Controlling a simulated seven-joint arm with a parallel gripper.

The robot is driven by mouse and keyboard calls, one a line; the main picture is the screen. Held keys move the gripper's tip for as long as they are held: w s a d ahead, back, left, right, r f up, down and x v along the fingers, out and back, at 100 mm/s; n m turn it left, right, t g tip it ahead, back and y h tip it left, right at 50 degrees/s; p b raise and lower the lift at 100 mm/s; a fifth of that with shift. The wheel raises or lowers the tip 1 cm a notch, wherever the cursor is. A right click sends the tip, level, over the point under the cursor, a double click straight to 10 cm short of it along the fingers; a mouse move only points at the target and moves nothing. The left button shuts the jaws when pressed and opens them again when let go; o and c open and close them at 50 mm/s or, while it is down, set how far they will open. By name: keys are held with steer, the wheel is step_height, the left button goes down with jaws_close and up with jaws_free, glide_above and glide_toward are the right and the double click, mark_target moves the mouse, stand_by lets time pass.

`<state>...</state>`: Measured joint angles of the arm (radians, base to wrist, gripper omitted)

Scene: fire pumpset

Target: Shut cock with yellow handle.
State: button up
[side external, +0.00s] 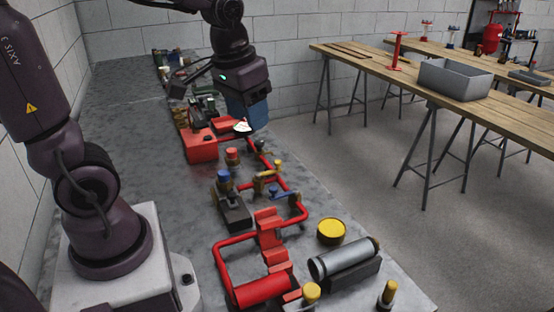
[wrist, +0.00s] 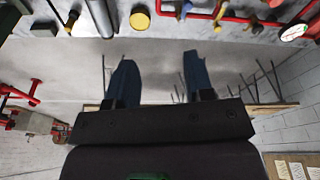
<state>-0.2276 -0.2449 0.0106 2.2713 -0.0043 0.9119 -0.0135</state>
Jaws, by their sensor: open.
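A cock with a yellow handle (side external: 267,177) sits on the red pipework near the middle of the bench in the side view. In the wrist view a small yellow part (wrist: 218,18), likely this handle, shows at the top edge, right of a blue handle (wrist: 184,10). My gripper (side external: 250,118) is beyond the cock in the side view, above the bench's right edge and near the white-faced gauge (side external: 243,127). In the wrist view its two blue fingers (wrist: 158,78) are spread apart with nothing between them. The gripper is clear of the cock.
Red pipes (side external: 301,205), a blue-handled valve (side external: 283,195) and a blue-topped fitting (side external: 224,180) crowd around the cock. A yellow round cap (side external: 331,231) and a silver cylinder (side external: 343,257) lie nearer the camera. Open floor separates the bench from wooden tables (side external: 375,68).

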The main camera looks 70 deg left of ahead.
steer(key=w+a+f+n+g, duration=0.25)
steer(key=w+a+f, duration=0.25)
steer(key=w+a, duration=0.25)
steer(key=n, duration=0.3)
glide_above(278, 161)
step_height(278, 161, down, 6)
steer(key=shift+n, duration=0.25)
step_height(278, 161, down, 13)
jaws_close()
